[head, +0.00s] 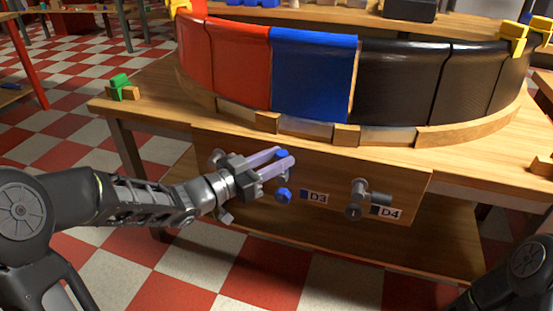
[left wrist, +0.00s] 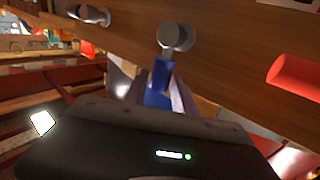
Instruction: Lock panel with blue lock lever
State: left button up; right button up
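My left gripper (head: 287,157) is at the front board of the bench, left of the D3 label, with its two lilac fingers pointing at the board. A small blue part (head: 283,153) shows at the fingertips. In the left wrist view the blue lever (left wrist: 161,74) hangs from a grey round knob and lies between the two fingers (left wrist: 160,90). Whether the fingers press on it is unclear. A blue knob (head: 283,195) sits just below the gripper. The blue panel (head: 314,75) stands upright in the curved ring between red and black panels. My right gripper is out of view.
A grey lever (head: 378,198) sits on the board by the D4 label (head: 388,212). A red cylinder (left wrist: 295,76) sticks out at the right of the left wrist view. Green and wooden blocks (head: 121,88) lie on the bench's left corner.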

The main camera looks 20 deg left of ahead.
pick_arm(q)
grip_shut()
dwell(1.0)
